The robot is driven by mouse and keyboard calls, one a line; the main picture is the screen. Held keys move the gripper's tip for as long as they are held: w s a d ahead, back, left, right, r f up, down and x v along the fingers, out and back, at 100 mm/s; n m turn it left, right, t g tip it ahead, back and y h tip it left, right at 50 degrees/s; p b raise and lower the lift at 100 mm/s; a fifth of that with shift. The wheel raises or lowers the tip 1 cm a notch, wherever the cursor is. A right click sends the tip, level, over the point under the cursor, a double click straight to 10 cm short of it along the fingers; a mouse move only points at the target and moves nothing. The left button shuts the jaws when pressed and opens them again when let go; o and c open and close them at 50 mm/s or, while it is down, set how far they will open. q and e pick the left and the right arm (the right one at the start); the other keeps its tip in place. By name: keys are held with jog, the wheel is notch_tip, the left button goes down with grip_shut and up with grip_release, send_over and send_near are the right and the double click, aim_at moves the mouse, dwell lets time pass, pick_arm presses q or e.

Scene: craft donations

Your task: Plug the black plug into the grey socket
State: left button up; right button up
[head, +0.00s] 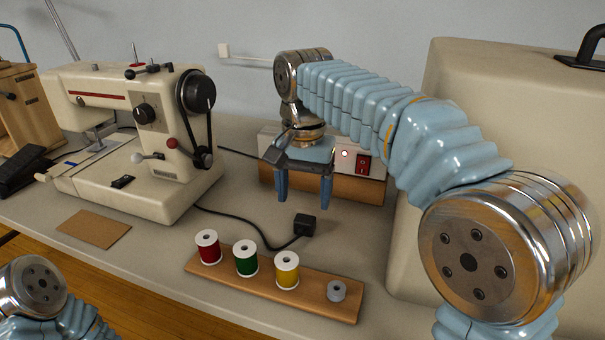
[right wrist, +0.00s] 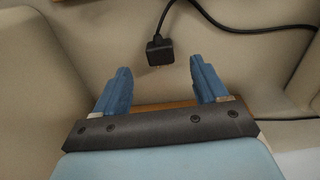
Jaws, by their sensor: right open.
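The black plug (head: 304,225) lies on the table in the head view, its cord curving back left to the sewing machine. In the right wrist view the plug (right wrist: 159,53) shows beyond the fingertips, centred between them, with its short pins facing the gripper. My right gripper (head: 304,194) is open and empty above the table, behind the plug and in front of a pale power box (head: 372,161) with a red switch. It also shows open in the right wrist view (right wrist: 160,66). I cannot make out a grey socket; my gripper covers part of the box front. My left gripper is out of view.
A wooden rack (head: 318,297) holds red, green and yellow spools and a grey bobbin (head: 336,291) in front of the plug. The sewing machine (head: 135,140) stands left, a large beige case (head: 480,85) right. A brown card (head: 93,227) lies front left.

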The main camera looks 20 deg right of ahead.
aim_at(304, 220)
notch_tip(304, 220, down, 8)
jog(key=b, duration=0.3)
jog(key=shift+r, duration=0.25)
jog(key=shift+r, duration=0.1)
jog(key=shift+s, duration=0.1)
jog(key=c, duration=0.9)
jog(key=shift+c, duration=0.2)
